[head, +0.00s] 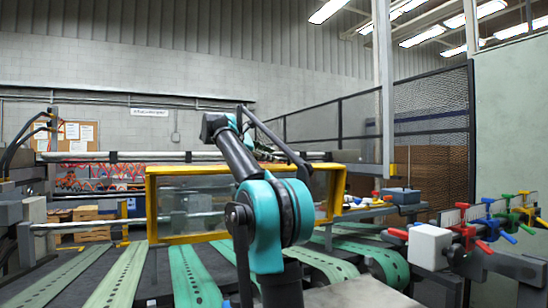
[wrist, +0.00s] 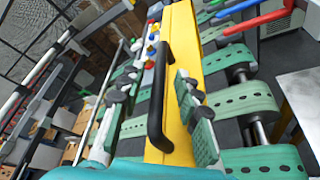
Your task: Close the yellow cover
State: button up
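The yellow cover (head: 151,208) is a yellow frame with a clear panel, standing roughly upright across the machine, above the green belts. My arm hides its middle in the head view. In the wrist view its yellow bar (wrist: 182,45) runs up the picture, with a black handle (wrist: 158,95) on it. My gripper (wrist: 155,82) is open, with one finger on each side of the handle. Both fingers look apart from the handle; how deep it sits between them is hard to tell. In the head view my gripper is hidden behind my arm.
Green perforated belts (head: 190,275) run below the cover. Red, blue, yellow and green levers (head: 485,225) and a white block (head: 430,246) stand at the right. A mesh fence (head: 432,125) is behind. A grey metal plate (wrist: 302,95) lies at the right in the wrist view.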

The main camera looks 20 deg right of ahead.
jog(key=shift+x, duration=1.25)
jog(key=shift+c, duration=0.3)
grip_shut()
